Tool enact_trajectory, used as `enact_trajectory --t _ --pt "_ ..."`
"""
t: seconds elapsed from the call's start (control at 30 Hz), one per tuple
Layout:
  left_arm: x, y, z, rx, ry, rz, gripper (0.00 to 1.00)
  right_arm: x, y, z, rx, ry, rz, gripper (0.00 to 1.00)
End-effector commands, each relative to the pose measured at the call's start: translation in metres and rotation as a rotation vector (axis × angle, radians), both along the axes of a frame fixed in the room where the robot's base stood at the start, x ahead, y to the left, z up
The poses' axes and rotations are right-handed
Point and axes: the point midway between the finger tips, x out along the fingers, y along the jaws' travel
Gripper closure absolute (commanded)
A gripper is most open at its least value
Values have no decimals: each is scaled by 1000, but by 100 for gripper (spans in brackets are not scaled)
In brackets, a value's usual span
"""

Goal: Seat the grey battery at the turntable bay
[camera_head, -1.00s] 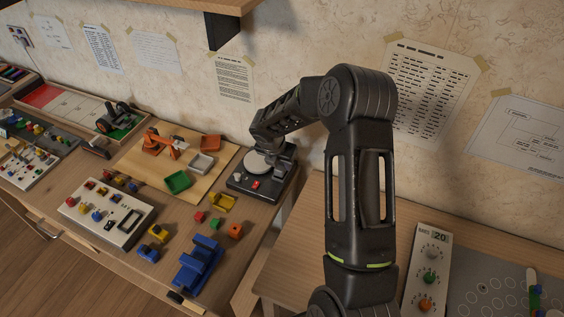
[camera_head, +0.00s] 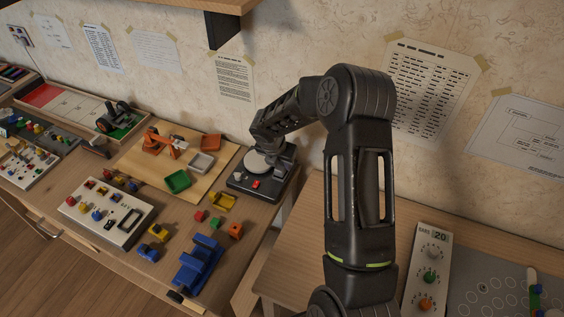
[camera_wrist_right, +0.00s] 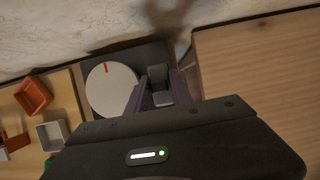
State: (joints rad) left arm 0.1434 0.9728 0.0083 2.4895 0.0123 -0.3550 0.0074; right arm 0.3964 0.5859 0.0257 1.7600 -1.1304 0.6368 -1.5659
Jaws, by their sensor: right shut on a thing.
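The turntable is a black base (camera_head: 240,186) with a pale round platter (camera_head: 257,162) and a red button (camera_head: 256,184), at the back right end of the workbench. My right gripper (camera_head: 284,158) is low over the right rear part of this base, beside the platter. In the right wrist view, my right gripper (camera_wrist_right: 160,90) is shut on a dark grey block, the grey battery (camera_wrist_right: 158,73), right of the platter (camera_wrist_right: 111,89). The battery's lower end and the bay are hidden, so I cannot tell whether it touches the bay. My left gripper is not in view.
The wall is close behind the turntable. A tan board with a green tray (camera_head: 177,181) and grey tray (camera_head: 202,164) lies left of it. A yellow piece (camera_head: 222,201) and a blue holder (camera_head: 198,262) lie in front. A separate wooden table (camera_head: 300,240) stands to the right.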

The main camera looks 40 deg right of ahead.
Motion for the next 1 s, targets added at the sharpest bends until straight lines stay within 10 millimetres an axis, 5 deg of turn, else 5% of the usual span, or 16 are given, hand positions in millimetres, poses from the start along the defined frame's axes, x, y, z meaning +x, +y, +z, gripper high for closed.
enact_trajectory --t 1.0 --pt "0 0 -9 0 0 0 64 0 0 -13 1 0 0 100"
